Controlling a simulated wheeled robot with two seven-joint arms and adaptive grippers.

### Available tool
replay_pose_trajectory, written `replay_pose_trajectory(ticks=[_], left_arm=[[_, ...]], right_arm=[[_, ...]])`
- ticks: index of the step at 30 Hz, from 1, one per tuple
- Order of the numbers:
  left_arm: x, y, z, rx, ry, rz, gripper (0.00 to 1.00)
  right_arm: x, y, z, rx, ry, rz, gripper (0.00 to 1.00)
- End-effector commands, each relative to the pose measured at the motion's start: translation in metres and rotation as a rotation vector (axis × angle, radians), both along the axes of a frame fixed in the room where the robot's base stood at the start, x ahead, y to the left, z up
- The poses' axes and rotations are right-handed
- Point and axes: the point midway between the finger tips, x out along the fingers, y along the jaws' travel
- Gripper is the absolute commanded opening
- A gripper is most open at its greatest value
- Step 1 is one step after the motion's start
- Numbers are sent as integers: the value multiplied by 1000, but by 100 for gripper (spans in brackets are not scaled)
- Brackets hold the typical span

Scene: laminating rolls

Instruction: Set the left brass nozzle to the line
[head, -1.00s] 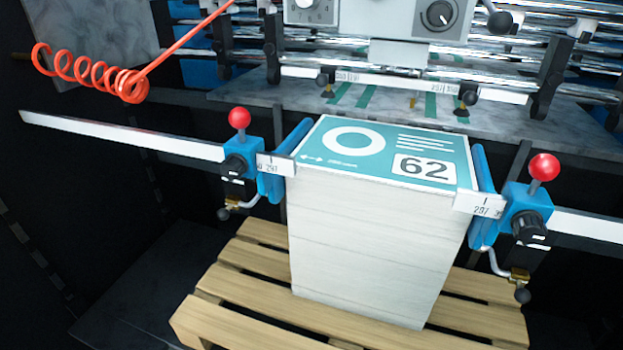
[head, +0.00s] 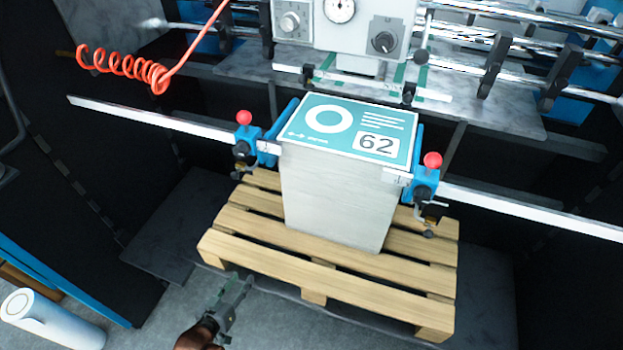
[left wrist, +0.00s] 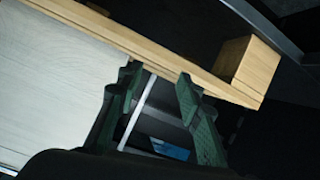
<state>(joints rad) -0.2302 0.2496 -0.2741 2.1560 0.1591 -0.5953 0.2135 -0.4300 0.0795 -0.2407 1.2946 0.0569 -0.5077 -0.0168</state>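The left brass nozzle (head: 239,167) is a small, dark-gold piece low on the left blue side guide (head: 246,142), below its red knob. It is too small in the head view to read its setting. A white scale plate (head: 268,147) sits beside that guide. The line for the nozzle cannot be made out. My left gripper (head: 238,280) is below and apart from the nozzle, in front of the pallet. In the left wrist view my left gripper (left wrist: 155,85) has its two dark green fingers apart with nothing held between them. My right gripper is not in view.
A paper stack (head: 335,200) with a teal top sheet marked 62 stands on a wooden pallet (head: 290,282). The right blue guide (head: 425,177) stands at its other side. A white roll (head: 50,318) lies at lower left. A red coiled hose (head: 125,68) hangs at upper left.

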Motion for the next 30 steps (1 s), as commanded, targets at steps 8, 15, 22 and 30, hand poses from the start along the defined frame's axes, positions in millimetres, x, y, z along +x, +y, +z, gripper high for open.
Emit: replay_pose_trajectory(ticks=[8,15,22,30], left_arm=[[72,1,219,-64,-273,-21,34],[98,1,311,-103,-389,-38,34],[114,-4,324,-113,-411,-42,34],[153,-18,323,-111,-409,-42,34]], right_arm=[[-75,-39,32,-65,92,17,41],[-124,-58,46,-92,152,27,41],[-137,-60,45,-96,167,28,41],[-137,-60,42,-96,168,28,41]])
